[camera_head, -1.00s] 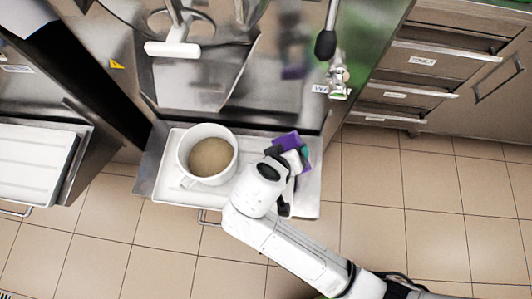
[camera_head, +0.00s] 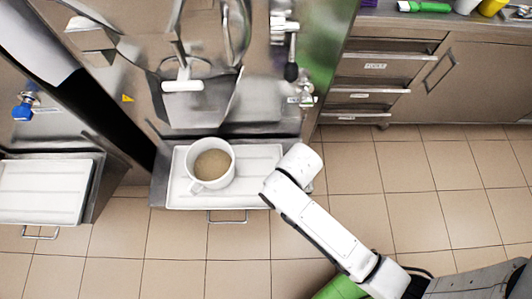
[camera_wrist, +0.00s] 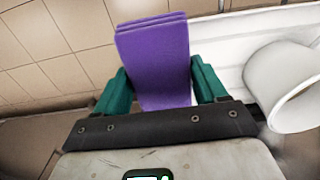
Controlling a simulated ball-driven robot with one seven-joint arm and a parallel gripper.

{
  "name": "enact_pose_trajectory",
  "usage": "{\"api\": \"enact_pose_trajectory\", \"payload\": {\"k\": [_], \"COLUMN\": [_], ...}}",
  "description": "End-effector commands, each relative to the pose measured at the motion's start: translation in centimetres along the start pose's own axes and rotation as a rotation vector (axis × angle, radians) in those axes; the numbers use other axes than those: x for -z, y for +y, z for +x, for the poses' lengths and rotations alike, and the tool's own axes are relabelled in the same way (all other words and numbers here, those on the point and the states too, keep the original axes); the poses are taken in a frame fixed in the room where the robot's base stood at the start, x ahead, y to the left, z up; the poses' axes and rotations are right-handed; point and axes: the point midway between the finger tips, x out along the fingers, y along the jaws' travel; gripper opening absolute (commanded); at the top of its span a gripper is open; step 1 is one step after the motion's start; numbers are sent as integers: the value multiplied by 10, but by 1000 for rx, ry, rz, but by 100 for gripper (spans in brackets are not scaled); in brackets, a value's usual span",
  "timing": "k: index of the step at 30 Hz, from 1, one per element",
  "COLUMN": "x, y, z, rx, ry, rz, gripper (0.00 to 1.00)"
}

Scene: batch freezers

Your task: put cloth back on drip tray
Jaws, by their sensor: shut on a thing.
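The purple folded cloth (camera_wrist: 152,50) is between the green fingers of my gripper (camera_wrist: 155,88) in the wrist view. My gripper is shut on it. The white drip tray (camera_head: 255,158) lies under the freezer in the head view, and part of it shows in the wrist view (camera_wrist: 222,55). My arm covers the tray's right end. The cloth and my fingers are hidden behind my wrist in the head view. In the wrist view the cloth is beside the tray's edge, with floor to its left; I cannot tell whether it touches the tray.
A large white mug (camera_head: 196,178) with brownish contents stands on the tray's left half; it shows at the right in the wrist view (camera_wrist: 262,85). The freezer's spout and white handle (camera_head: 183,86) hang above. Another white tray (camera_head: 45,190) is at left. Drawers (camera_head: 375,95) stand at right.

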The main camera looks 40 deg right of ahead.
Motion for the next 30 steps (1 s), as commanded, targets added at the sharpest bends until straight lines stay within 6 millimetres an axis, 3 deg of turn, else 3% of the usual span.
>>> {"api": "enact_pose_trajectory", "payload": {"k": [6,12,24,30], "x": [42,66,87,86], "y": [-31,-48,-64,-63], "z": [22,55,86,113], "rx": [1,-2,-1,-3], "ry": [2,0,1,0], "rz": [-2,-2,-3,-3], "gripper": [43,43,43,43]}}
